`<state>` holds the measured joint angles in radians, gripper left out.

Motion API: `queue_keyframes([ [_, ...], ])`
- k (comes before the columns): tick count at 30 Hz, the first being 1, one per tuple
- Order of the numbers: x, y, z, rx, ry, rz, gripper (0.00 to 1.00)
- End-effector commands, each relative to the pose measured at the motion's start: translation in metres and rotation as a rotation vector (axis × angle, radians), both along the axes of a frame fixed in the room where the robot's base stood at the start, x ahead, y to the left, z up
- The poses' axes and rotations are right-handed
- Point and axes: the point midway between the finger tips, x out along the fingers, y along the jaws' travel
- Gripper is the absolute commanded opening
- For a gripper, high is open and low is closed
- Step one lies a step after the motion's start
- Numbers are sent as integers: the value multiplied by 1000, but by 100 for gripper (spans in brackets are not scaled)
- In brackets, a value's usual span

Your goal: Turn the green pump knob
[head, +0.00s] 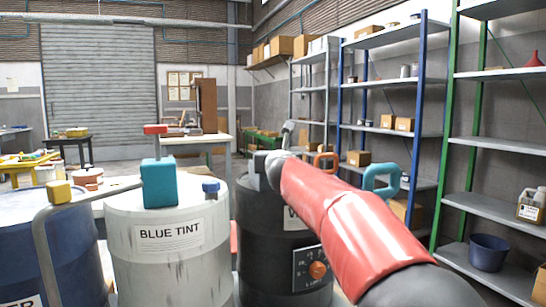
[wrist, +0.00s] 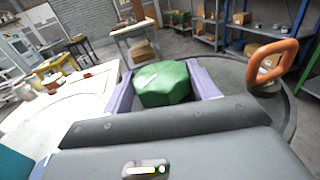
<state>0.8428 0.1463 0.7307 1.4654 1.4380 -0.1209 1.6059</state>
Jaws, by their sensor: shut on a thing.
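The green pump knob (wrist: 165,88) is a faceted block in the wrist view. It sits between the two purple fingers of my gripper (wrist: 160,80), which is shut on it from both sides. The dark drum (head: 262,240) stands under my red arm in the head view, and its round top rim also shows in the wrist view (wrist: 288,118). In the head view my arm hides the knob and most of the gripper.
An orange handle (wrist: 272,62) stands close right of the knob. Left of the dark drum is the white BLUE TINT drum (head: 150,255) with a teal block (head: 159,183) on top. A blue drum (head: 55,245) is further left. Shelves (head: 380,90) line the right wall.

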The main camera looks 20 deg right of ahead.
Motion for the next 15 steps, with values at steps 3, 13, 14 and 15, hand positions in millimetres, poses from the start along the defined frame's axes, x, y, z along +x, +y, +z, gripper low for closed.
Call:
queue_keyframes([
  [3,1,3,-1,0,2,-44,36],
  [13,4,8,-1,2,2,-303,36],
  [14,4,9,-2,1,4,-332,36],
  [15,4,9,-1,1,4,-369,36],
])
